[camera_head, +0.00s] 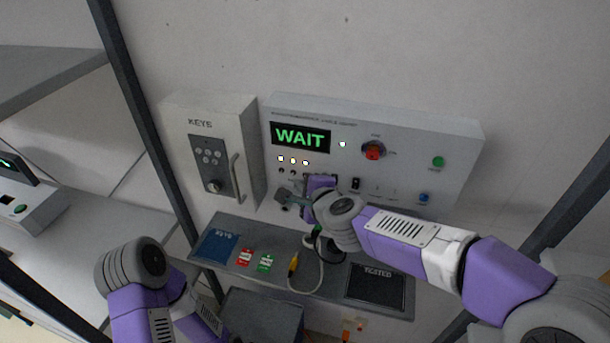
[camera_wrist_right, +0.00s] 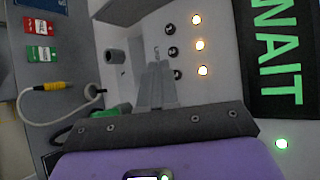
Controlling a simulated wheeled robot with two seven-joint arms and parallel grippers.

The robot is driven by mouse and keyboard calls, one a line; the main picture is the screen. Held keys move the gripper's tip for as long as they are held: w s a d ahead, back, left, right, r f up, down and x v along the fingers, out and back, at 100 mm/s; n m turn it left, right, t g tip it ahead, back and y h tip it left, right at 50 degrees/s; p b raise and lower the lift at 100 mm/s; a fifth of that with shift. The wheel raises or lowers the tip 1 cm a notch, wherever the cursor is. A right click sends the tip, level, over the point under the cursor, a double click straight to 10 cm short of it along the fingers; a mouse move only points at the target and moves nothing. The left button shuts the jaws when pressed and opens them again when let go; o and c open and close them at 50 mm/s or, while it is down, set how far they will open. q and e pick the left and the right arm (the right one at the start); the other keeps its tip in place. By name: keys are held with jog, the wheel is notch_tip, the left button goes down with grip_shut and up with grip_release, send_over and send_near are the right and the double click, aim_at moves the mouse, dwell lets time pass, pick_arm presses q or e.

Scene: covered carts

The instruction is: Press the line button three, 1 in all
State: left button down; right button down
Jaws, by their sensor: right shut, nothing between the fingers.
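A grey-white panel (camera_head: 455,150) on the wall has a green "WAIT" display (camera_head: 301,137). Under it are three lit lamps (camera_head: 293,160), with a row of small dark round buttons below them. In the right wrist view the three buttons (camera_wrist_right: 173,51) stand beside the lit lamps (camera_wrist_right: 200,45); their labels are not readable. The rightmost button in the row (camera_wrist_right: 178,74) is closest to my fingers. My right gripper (camera_head: 283,196) is shut and empty, its fingertips (camera_wrist_right: 155,66) just below the button row, seemingly apart from it. My left arm shows, but its gripper does not.
A keys box (camera_head: 214,118) with a handle is left of the panel. A red knob (camera_head: 374,151), green button (camera_head: 438,162) and blue button (camera_head: 423,198) sit further right. A grey shelf (camera_head: 325,284) below holds red and green tags and a yellow-ended cable.

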jog(key=s, duration=0.1)
jog(key=s+a, duration=0.1)
jog(key=s, duration=0.2)
jog(key=shift+s+a, duration=0.3)
jog(key=shift+s, duration=0.05)
dwell(0.8)
